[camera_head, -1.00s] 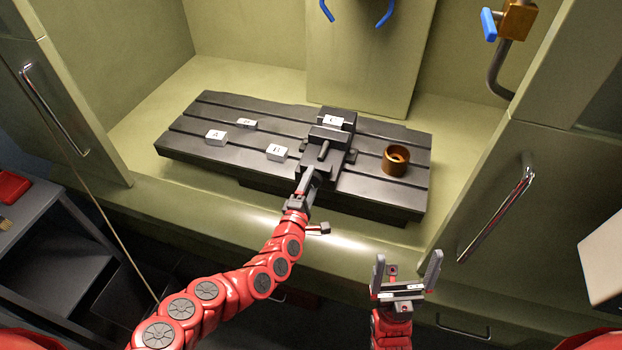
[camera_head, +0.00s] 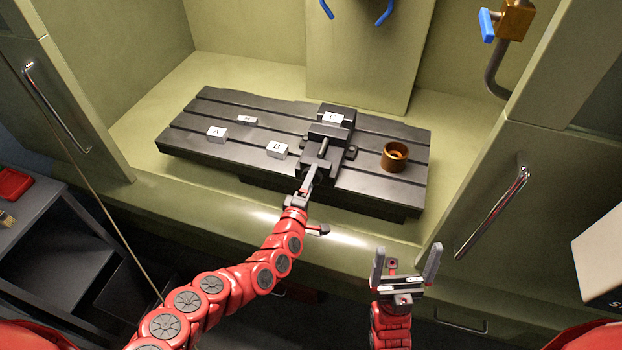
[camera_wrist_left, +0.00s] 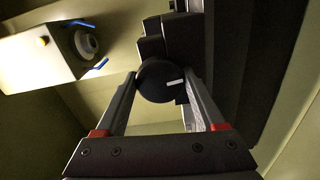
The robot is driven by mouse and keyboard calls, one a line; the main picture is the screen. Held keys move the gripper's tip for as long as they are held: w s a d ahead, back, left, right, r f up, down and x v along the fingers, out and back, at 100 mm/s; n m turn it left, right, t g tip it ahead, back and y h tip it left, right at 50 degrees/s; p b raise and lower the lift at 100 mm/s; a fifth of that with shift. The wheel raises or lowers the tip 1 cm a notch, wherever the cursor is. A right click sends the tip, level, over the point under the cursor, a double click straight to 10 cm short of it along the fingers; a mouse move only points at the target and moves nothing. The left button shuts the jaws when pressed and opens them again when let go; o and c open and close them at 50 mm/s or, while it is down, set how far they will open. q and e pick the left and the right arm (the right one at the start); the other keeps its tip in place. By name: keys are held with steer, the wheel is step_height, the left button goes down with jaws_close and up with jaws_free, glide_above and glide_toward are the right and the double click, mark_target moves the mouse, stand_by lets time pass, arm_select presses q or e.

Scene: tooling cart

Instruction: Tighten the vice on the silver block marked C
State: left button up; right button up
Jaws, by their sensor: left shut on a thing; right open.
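The silver block marked C (camera_head: 333,118) sits at the far end of the dark vice (camera_head: 327,141), label up. The vice's front jaw is close to it; I cannot tell whether they touch. My left gripper (camera_head: 308,183) is at the vice's near end, shut on the vice handle. In the left wrist view, the handle's round dark knob (camera_wrist_left: 158,82), with a white mark, sits between the fingertips (camera_wrist_left: 161,88). The fingers partly hide the handle in the head view. My right gripper (camera_head: 406,268) is open and empty in front of the cabinet, right of the left arm.
Silver blocks marked A (camera_head: 217,134) and B (camera_head: 277,149), and another small block (camera_head: 245,120), lie on the slotted dark table (camera_head: 190,142) left of the vice. A copper-coloured ring (camera_head: 395,156) stands right of it. Cabinet doors flank the opening.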

arm_select(q)
steer(key=o, duration=1.4)
steer(key=shift+c, duration=0.2)
steer(key=p+v, duration=0.1)
steer(key=v, duration=1.6)
steer(key=shift+s, duration=0.2)
